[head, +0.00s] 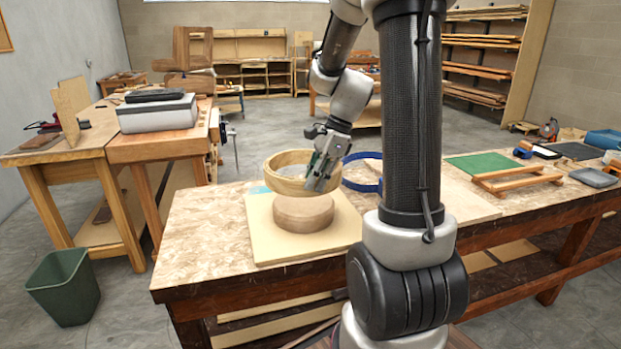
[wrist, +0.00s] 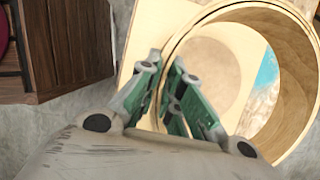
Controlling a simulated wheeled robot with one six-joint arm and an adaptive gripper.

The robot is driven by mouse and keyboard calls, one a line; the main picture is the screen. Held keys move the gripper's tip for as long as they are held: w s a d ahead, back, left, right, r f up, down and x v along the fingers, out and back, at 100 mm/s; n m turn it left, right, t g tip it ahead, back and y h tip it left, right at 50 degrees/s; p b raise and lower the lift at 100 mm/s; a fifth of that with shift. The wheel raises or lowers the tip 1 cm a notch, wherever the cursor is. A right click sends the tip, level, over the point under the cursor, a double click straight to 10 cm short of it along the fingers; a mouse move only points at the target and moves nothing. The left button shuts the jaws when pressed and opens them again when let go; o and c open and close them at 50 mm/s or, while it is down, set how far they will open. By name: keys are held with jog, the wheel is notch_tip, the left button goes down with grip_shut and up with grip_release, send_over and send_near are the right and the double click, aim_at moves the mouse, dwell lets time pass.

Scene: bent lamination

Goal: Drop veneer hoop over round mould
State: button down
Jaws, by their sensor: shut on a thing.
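A pale wooden veneer hoop (head: 284,182) is held in my gripper (head: 320,182) by the right part of its wall in the head view. In the wrist view, the green-padded fingers of my gripper (wrist: 172,92) straddle the rim of the hoop (wrist: 298,75). The round mould (head: 303,212) is a brown wooden disc on a pale square board (head: 262,230). The hoop is tilted a little and appears above the mould, shifted slightly left. In the wrist view the mould (wrist: 210,75) shows partly through the hoop. Whether hoop and mould touch is hard to tell.
A blue ring (head: 358,184) stands behind the board, partly hidden by my arm. The workbench (head: 200,235) is clear to the left of the board. A green mat (head: 478,163) and a wooden frame (head: 516,180) lie on the right. A green bin (head: 65,287) stands on the floor.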

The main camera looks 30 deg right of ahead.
jog(key=shift+f, duration=4.7)
jog(key=c, duration=1.5)
grip_release()
jog(key=v, duration=1.2)
jog(key=shift+f, duration=0.1)
